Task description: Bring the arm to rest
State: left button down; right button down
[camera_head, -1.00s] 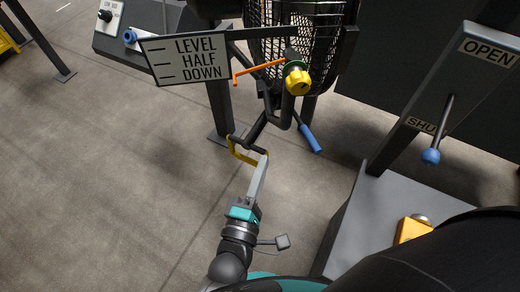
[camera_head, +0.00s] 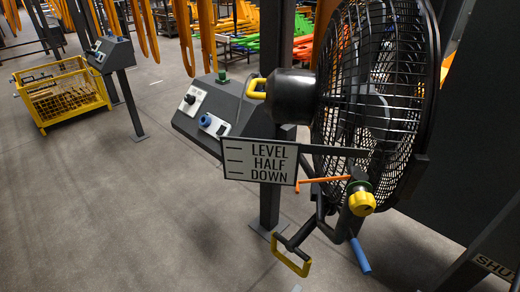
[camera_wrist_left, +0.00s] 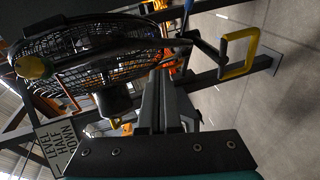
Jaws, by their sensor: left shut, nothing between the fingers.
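The tip of my left gripper (camera_head: 297,289) barely shows at the bottom edge of the head view, just below the yellow handle (camera_head: 290,262). In the left wrist view my left gripper (camera_wrist_left: 164,82) has its grey fingers together with nothing between them. The yellow handle (camera_wrist_left: 240,52) stands to the right of the fingers there, apart from them. My right gripper is in neither view now. The rest of my left arm is outside the head view.
A large black caged fan (camera_head: 375,100) stands ahead, with a yellow knob (camera_head: 362,203), a blue-tipped lever (camera_head: 360,255) and a "LEVEL HALF DOWN" sign (camera_head: 260,162). A control box (camera_head: 215,112) stands left of it. A yellow crate (camera_head: 62,98) is farther left. Floor between is clear.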

pick_arm(q)
jog(key=s+a+f+m+g+y, duration=0.1)
jog(key=s+a+m+g+y, duration=0.25)
jog(key=a, duration=0.45)
jog(key=s+a+f+m+g+y, duration=0.1)
jog(key=s+a+m+g+y, duration=0.2)
jog(key=a, duration=0.4)
jog(key=s+a+m+g+y, duration=0.1)
jog(key=a+m+g+y, duration=0.15)
jog(key=a+m, duration=0.4)
notch_tip(320, 180, down, 29)
jog(key=s+n+g+b, duration=0.1)
jog(key=s+g+b, duration=0.1)
jog(key=b, duration=0.6)
jog(key=s+a+f+b, duration=0.1)
jog(key=s+f+b, duration=0.2)
jog(key=s+f, duration=0.4)
jog(key=s+a+f+g+b, duration=0.1)
jog(key=s+f+b, duration=0.3)
jog(key=s+f, duration=0.4)
notch_tip(320, 180, down, 7)
jog(key=shift+s+a+r, duration=0.2)
jog(key=shift+a, duration=0.55)
